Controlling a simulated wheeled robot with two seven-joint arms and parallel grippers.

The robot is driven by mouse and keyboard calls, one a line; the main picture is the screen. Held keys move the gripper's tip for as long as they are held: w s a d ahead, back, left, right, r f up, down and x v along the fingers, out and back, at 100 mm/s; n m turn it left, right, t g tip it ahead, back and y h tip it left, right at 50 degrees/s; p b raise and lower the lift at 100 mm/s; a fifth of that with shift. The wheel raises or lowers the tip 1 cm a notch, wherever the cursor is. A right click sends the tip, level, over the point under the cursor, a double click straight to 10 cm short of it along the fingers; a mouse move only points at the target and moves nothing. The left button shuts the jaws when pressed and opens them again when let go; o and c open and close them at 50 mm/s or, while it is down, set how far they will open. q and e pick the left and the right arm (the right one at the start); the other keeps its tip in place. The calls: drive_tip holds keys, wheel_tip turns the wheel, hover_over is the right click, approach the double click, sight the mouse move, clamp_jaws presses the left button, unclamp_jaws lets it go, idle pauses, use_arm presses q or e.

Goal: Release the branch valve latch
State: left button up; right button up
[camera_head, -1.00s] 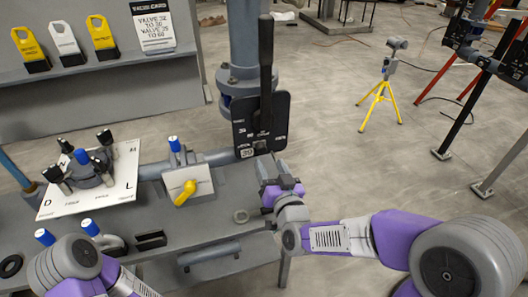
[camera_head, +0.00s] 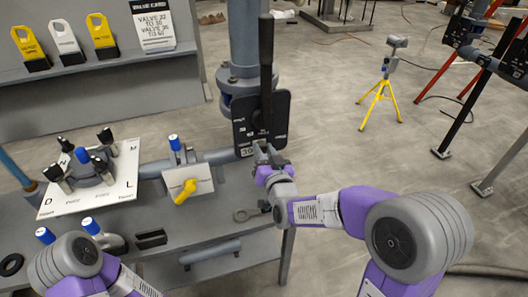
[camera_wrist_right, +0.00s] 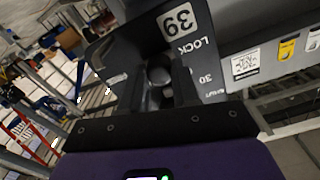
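The branch valve has a black plate (camera_head: 277,112) on the upright pipe, with a long black lever (camera_head: 266,60) standing upright. Its lower edge carries a "39" tag, which also shows in the right wrist view (camera_wrist_right: 178,22) beside the word LOCK. My right gripper (camera_head: 264,152) is at the plate's lower edge. In the right wrist view its dark fingers (camera_wrist_right: 163,88) stand apart on either side of a round grey latch knob (camera_wrist_right: 160,74); I see no clear grip on it. My left arm shows at the lower left, but its gripper is out of view.
A shelf behind has tags and a valve card (camera_head: 155,25).

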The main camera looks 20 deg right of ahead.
clamp_jaws()
drive_tip(key=shift+d, duration=0.1)
drive_tip(key=shift+w+d+b, duration=0.1)
drive_tip(key=shift+d+b, duration=0.9)
drive_tip(key=shift+d, duration=0.55)
drive_tip(key=o, duration=0.6)
unclamp_jaws()
drive_tip(key=shift+d, duration=0.1)
